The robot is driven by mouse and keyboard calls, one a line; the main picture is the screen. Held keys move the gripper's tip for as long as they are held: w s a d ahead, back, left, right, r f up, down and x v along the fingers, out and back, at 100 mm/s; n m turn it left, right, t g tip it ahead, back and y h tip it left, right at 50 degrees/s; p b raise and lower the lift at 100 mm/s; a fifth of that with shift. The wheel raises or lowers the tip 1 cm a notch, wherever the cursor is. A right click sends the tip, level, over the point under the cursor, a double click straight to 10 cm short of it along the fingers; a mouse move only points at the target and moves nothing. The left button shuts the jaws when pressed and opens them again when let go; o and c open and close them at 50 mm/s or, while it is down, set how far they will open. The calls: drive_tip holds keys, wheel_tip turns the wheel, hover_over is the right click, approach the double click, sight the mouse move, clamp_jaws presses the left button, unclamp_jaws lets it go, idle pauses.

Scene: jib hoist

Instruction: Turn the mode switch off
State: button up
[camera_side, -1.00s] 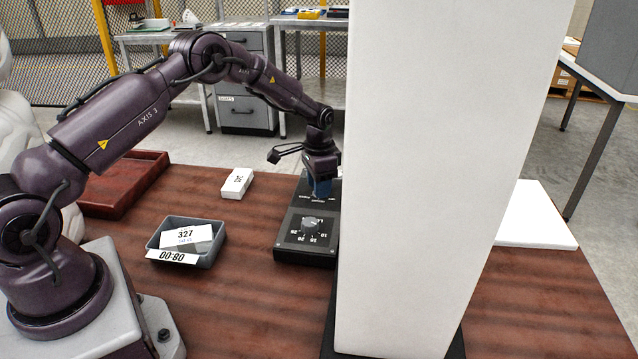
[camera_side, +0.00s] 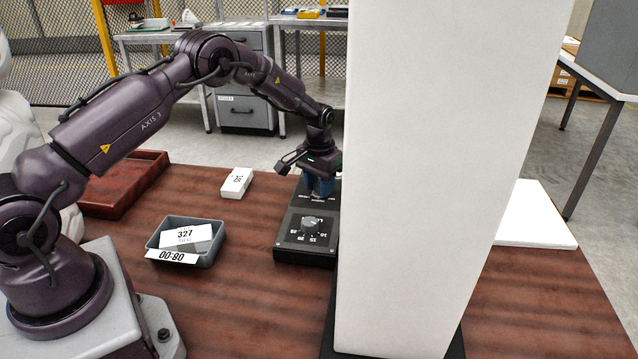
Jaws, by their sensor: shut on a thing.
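A dark control box (camera_side: 293,247) lies on the table, left of a tall white column. A grey dial (camera_side: 313,224) with numbers around it is on its near half. My gripper (camera_side: 321,190) points down at the box's far half, with its blue fingers shut at the panel. The mode switch is hidden between the fingers, so its setting cannot be read. The column stands close to the gripper's right side.
The tall white column (camera_side: 430,180) blocks the view to the right. A grey bin (camera_side: 212,252) with number cards, a small white box (camera_side: 237,183) and a red-brown tray (camera_side: 125,190) are on the left. A white panel (camera_side: 535,215) lies at right. The front table is clear.

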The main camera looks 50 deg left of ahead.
idle(0.3)
drive_tip(key=o, duration=0.9)
drive_tip(key=shift+o, duration=0.2)
drive_tip(key=shift+r, duration=0.1)
wheel_tip(320, 180, up, 13)
drive_tip(key=s+d+r+m+t, duration=0.1)
drive_tip(key=s+d+r, duration=0.3)
drive_tip(key=s, duration=0.6)
drive_tip(key=s+d+r+m+t, duration=0.1)
drive_tip(key=s+d+r, duration=0.4)
drive_tip(key=s, duration=0.6)
drive_tip(key=s+d+r+m+t, duration=0.1)
drive_tip(key=s+d+r+t, duration=0.2)
drive_tip(key=s+r, duration=0.4)
drive_tip(key=s+d, duration=0.1)
drive_tip(key=s, duration=0.2)
drive_tip(key=shift+s+d+r+t, duration=0.3)
drive_tip(key=shift+d+r, duration=0.05)
drive_tip(key=shift+d, duration=0.05)
